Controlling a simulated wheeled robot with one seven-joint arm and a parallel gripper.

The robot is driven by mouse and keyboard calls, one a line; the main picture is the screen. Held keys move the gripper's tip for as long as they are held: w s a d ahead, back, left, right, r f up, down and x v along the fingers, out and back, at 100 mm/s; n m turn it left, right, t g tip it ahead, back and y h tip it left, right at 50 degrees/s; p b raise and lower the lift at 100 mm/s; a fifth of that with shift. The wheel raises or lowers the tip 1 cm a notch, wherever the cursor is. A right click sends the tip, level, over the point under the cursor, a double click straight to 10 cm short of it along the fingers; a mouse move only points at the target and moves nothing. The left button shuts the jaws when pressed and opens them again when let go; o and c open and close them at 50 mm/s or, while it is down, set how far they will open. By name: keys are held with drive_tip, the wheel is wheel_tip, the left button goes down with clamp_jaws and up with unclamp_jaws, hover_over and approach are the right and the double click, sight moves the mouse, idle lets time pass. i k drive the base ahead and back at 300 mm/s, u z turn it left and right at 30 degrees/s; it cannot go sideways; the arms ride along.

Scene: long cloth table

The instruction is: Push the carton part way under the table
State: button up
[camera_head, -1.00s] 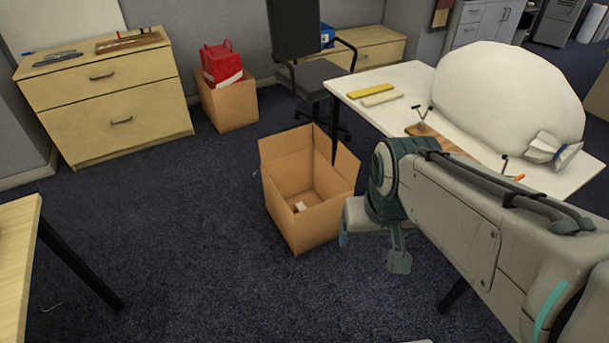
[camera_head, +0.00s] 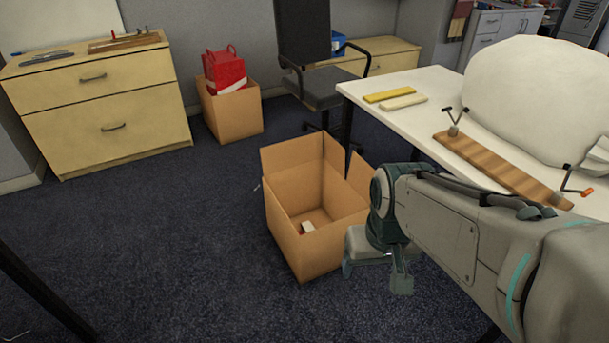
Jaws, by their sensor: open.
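The open carton (camera_head: 300,255) stands upright on the dark carpet in the middle of the view, its flaps up. The white table (camera_head: 425,125) is to the right of and behind the carton; a dark table leg shows by the carton's back flaps. My gripper (camera_head: 375,280) hangs low just right of the carton's near right side, fingers downward and apart, empty. My arm hides part of the carton's right side and the floor under the table. I cannot tell whether the gripper touches the carton.
An office chair (camera_head: 322,90) stands behind the carton near the table's far end. Another carton (camera_head: 232,115) with a red bag (camera_head: 224,70) stands by the wood drawer cabinet (camera_head: 105,105). A large white object (camera_head: 540,95) and a wooden board (camera_head: 500,170) lie on the table. Carpet left of the carton is clear.

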sight(299, 185)
drive_tip(key=u, duration=0.4)
drive_tip(key=k, duration=0.55)
drive_tip(key=u, duration=0.95)
drive_tip(key=i, duration=1.35)
drive_tip(key=z, duration=0.8)
drive_tip(key=i, duration=0.8)
drive_tip(key=z, duration=1.25)
drive_tip(key=i, duration=0.3)
drive_tip(key=z, duration=0.3)
